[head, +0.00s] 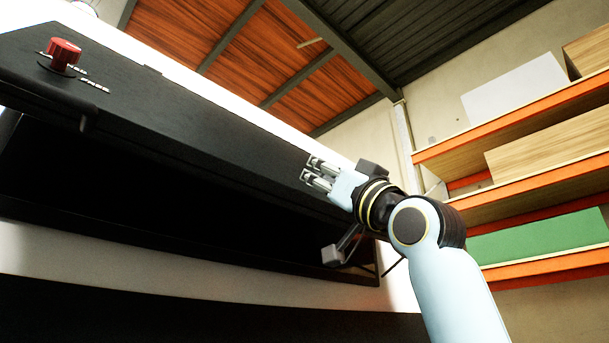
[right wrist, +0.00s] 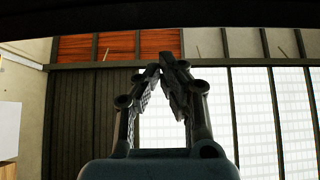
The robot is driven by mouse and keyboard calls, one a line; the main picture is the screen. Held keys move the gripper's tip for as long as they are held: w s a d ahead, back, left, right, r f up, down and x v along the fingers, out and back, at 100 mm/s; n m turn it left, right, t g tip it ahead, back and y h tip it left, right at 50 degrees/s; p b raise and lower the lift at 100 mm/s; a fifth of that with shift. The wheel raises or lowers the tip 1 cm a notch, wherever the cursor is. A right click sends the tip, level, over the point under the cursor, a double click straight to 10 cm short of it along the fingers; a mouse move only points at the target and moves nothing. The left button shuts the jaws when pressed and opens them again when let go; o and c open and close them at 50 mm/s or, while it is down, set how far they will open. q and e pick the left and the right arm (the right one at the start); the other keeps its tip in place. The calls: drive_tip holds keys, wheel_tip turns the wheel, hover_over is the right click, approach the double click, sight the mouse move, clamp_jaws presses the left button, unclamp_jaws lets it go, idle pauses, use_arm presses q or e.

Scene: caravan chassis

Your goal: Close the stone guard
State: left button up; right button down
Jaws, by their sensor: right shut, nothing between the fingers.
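The stone guard (head: 190,135) is a long dark panel on the white caravan body, raised at an angle across the left and middle of the head view. Below it is a deep black opening. A red knob (head: 64,52) with white lettering sits near its upper left end. My right gripper (head: 308,171) is shut and empty, close to the panel's right end; whether it touches cannot be told. In the right wrist view its fingertips (right wrist: 163,66) meet below a dark edge across the top. My left gripper is not in view.
Orange shelving (head: 520,122) with boxes and a green crate (head: 540,236) stands at the right. A grey bracket (head: 333,254) shows at the opening's right end, just behind my right arm. The roof is high above.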

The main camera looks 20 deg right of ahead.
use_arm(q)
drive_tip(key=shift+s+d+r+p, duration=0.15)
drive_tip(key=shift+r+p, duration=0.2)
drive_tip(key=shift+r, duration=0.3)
use_arm(e)
drive_tip(key=w+f, duration=0.1)
drive_tip(key=w+a+f, duration=0.1)
drive_tip(key=w, duration=0.1)
drive_tip(key=shift+f, duration=0.25)
